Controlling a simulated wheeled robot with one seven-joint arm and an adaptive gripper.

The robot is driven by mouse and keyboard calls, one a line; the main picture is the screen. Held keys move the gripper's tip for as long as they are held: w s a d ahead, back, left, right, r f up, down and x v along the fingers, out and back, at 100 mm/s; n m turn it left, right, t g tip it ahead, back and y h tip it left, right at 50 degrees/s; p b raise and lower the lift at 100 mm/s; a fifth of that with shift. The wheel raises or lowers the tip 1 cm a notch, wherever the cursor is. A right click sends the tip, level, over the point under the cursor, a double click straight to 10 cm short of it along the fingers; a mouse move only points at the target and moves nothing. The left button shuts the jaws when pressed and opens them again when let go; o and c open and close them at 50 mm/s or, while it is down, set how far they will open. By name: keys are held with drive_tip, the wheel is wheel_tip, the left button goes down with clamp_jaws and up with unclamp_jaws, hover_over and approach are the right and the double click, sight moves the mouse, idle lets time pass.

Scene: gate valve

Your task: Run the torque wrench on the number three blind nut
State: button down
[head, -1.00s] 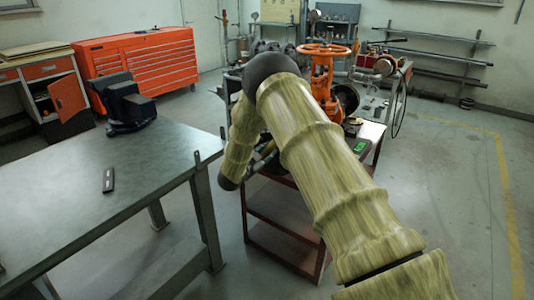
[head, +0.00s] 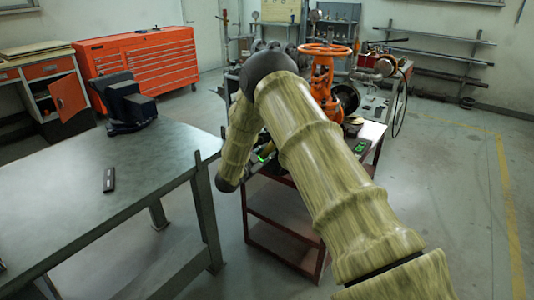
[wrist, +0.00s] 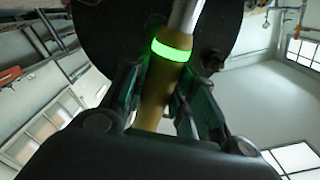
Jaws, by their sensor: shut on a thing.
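My gripper (wrist: 160,88) is shut on the torque wrench (wrist: 187,16) by its yellow handle in the wrist view. A ring on the handle glows green, and a silver shaft runs up out of frame. A large dark round disc lies behind the wrench; I cannot tell whether it is part of the valve. In the head view the orange gate valve (head: 322,75) with its handwheel stands behind my arm. The green glow shows there beside my forearm. The number three blind nut and the wrench's working end are hidden in both views.
A dark red cart (head: 285,243) stands under my arm, with a small green-screened device (head: 361,146) on its top. A grey steel table (head: 60,205) is at the left, holding a black block and a small dark object. Floor at the right is clear.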

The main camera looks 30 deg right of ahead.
drive_tip(key=shift+v, duration=1.5)
drive_tip(key=shift+r, duration=0.1)
